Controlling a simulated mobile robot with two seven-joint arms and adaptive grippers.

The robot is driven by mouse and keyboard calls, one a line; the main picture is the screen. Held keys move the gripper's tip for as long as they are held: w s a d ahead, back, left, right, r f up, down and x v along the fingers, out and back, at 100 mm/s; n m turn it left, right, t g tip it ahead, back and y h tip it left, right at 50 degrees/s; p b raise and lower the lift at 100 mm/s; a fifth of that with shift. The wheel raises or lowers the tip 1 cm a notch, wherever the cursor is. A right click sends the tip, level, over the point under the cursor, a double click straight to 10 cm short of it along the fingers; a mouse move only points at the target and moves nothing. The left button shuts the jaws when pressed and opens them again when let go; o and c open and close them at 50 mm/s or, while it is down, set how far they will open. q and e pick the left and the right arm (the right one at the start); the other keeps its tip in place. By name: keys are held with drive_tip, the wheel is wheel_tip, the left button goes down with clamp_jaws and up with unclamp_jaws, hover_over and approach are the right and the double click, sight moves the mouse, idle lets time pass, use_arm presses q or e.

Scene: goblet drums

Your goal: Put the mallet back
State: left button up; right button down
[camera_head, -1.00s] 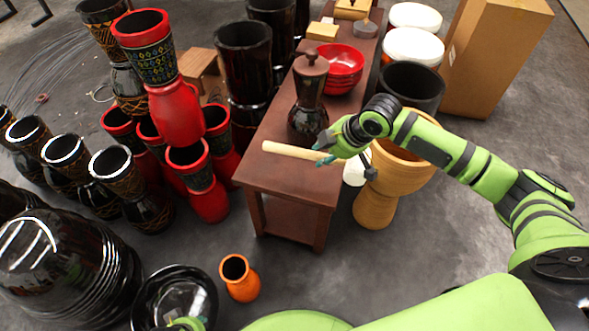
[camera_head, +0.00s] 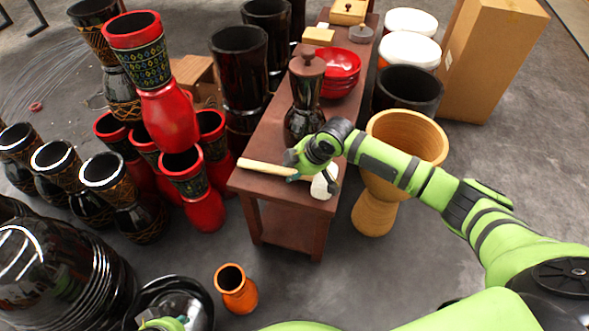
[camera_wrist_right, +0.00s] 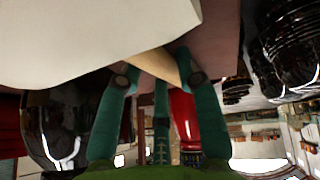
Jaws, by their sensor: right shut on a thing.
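The mallet has a pale wooden handle (camera_head: 262,168) and a white head (camera_head: 325,183). It lies across the near end of the dark wooden table (camera_head: 290,212), handle to the left, head by the right edge. I cannot tell whether it touches the tabletop. My right gripper (camera_head: 297,175) is shut on the handle near the head. In the right wrist view the teal fingers (camera_wrist_right: 155,85) close around the tan handle (camera_wrist_right: 152,64), and the white head (camera_wrist_right: 90,40) fills the upper left. Part of my left gripper (camera_head: 165,324) shows at the bottom edge, its fingers unclear.
A dark lidded vessel (camera_head: 305,95) stands on the table just behind my right gripper. Red bowls (camera_head: 341,70) sit farther back. A wooden goblet drum (camera_head: 378,205) stands right of the table, under my right arm. Stacked red drums (camera_head: 168,115) crowd the left. An orange vase (camera_head: 236,290) stands in front.

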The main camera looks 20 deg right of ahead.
drive_tip(key=c, duration=0.9)
unclamp_jaws()
drive_tip(key=shift+f, duration=0.15)
drive_tip(key=shift+o, duration=0.2)
drive_tip(key=shift+s+d+r, duration=0.1)
drive_tip(key=shift+r, duration=0.4)
use_arm(q)
wheel_tip(320, 180, down, 9)
drive_tip(key=s+p, duration=0.2)
drive_tip(key=p, duration=0.1)
drive_tip(key=shift+g+p, duration=0.3)
drive_tip(key=shift+p, duration=0.05)
use_arm(e)
drive_tip(key=v, duration=1.1)
drive_tip(key=shift+r, duration=0.15)
use_arm(q)
drive_tip(key=shift+w, duration=0.1)
